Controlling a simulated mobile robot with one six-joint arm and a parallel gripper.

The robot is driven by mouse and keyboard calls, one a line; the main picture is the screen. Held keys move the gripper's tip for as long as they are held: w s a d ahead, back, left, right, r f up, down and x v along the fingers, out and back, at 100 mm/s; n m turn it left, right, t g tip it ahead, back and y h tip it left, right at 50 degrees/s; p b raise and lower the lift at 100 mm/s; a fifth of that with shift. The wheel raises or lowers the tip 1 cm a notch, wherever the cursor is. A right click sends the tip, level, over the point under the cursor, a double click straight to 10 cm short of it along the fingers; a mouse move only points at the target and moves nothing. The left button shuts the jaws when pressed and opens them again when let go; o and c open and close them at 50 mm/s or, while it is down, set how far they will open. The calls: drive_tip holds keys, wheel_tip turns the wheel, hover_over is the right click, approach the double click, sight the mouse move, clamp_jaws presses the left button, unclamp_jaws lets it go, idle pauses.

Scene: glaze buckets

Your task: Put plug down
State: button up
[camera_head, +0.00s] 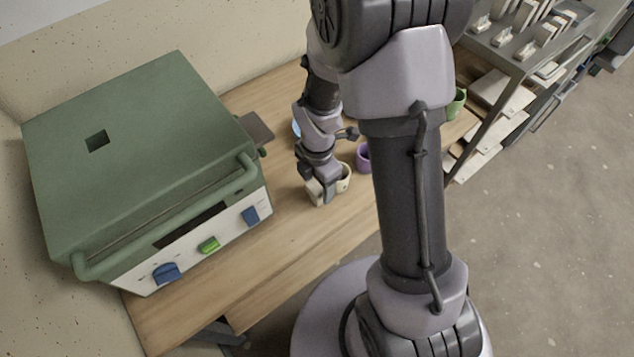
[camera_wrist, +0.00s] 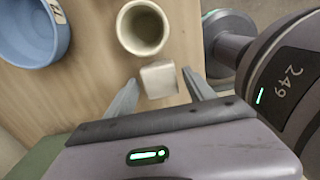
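The plug, a small cream block (camera_head: 314,190), is on the wooden table just left of the cream bucket. In the wrist view the plug (camera_wrist: 158,78) lies between my two fingers, with a narrow gap on each side. My gripper (camera_head: 320,180) points down over it and is open; it also shows in the wrist view (camera_wrist: 160,82). Whether the plug's underside rests fully on the table is hard to see. The green kiln (camera_head: 140,150) stands at the left, with a dark square hole (camera_head: 97,140) in its top.
The cream bucket (camera_wrist: 142,27) is close beside the plug. A blue bucket (camera_wrist: 35,30), a purple bucket (camera_head: 362,158) and a green bucket (camera_head: 456,104) stand farther along the table (camera_head: 255,260). A shelf rack (camera_head: 510,60) is at the right. Bare table lies between kiln and plug.

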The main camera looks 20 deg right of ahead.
wheel_tip(320, 180, up, 23)
drive_tip(key=s+a+m+t+p, duration=0.1)
drive_tip(key=s+m+t+p, duration=0.1)
drive_tip(key=m+p, duration=0.55)
drive_tip(key=s+a+r+m+t+y+b, duration=0.1)
drive_tip(key=s+a+r+m+t+y, duration=0.1)
drive_tip(key=s+r+m, duration=0.8)
drive_tip(key=s+a+m+t, duration=0.1)
drive_tip(key=m, duration=0.7)
drive_tip(key=shift+s+a+r+t+b, duration=0.15)
drive_tip(key=shift+a+r+t+b, duration=0.15)
drive_tip(key=shift+r+t, duration=0.1)
